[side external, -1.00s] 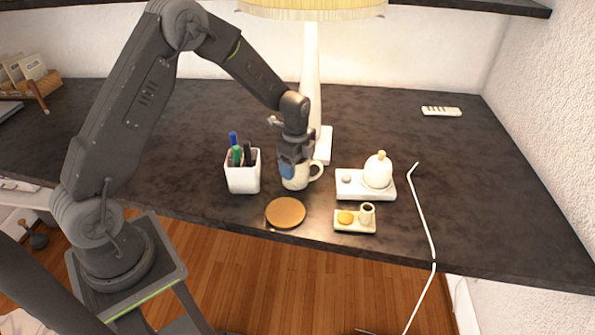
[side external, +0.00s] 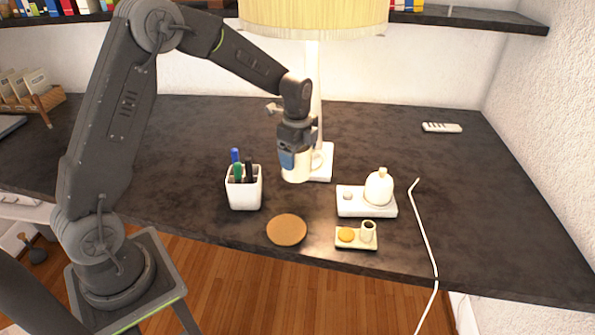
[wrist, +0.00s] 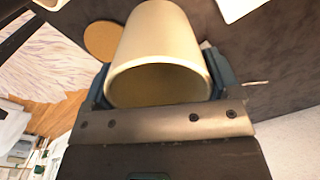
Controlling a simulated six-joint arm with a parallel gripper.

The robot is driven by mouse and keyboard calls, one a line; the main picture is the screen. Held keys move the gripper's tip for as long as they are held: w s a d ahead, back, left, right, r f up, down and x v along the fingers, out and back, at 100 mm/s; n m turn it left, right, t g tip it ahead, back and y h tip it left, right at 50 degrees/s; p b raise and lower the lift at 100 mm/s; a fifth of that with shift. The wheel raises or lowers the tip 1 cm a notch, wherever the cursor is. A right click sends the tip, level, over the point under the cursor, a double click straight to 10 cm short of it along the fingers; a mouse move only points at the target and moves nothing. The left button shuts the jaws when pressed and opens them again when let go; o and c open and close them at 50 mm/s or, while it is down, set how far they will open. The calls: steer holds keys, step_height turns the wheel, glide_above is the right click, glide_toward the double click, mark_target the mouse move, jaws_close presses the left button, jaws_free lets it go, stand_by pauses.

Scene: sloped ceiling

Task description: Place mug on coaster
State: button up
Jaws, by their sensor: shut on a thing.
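The cream mug (side external: 297,168) is held in my gripper (side external: 296,152), behind the coaster in the side view. In the wrist view the mug (wrist: 160,50) sits between my two fingers (wrist: 160,88), its open rim facing the camera. My gripper is shut on it. Its handle shows only faintly beside the lamp base. The round brown cork coaster (side external: 286,230) lies bare near the desk's front edge. The coaster also shows in the wrist view (wrist: 101,39), partly covered by the mug. Whether the mug's bottom touches the desk is hard to tell.
A white pen holder (side external: 244,193) stands left of the mug. A lamp base (side external: 323,166) is close behind it. A white tray with a jar (side external: 367,202) and a small tray (side external: 356,243) lie to the right. A white cable (side external: 424,225) runs farther right.

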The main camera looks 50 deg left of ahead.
steer(key=s+d+r, duration=0.2)
steer(key=s+d, duration=0.5)
steer(key=s, duration=0.2)
glide_above(288, 229)
step_height(288, 229, down, 5)
steer(key=shift+f, duration=2.3)
steer(key=shift+f, duration=0.15)
steer(key=o, duration=0.9)
steer(key=shift+o, duration=0.2)
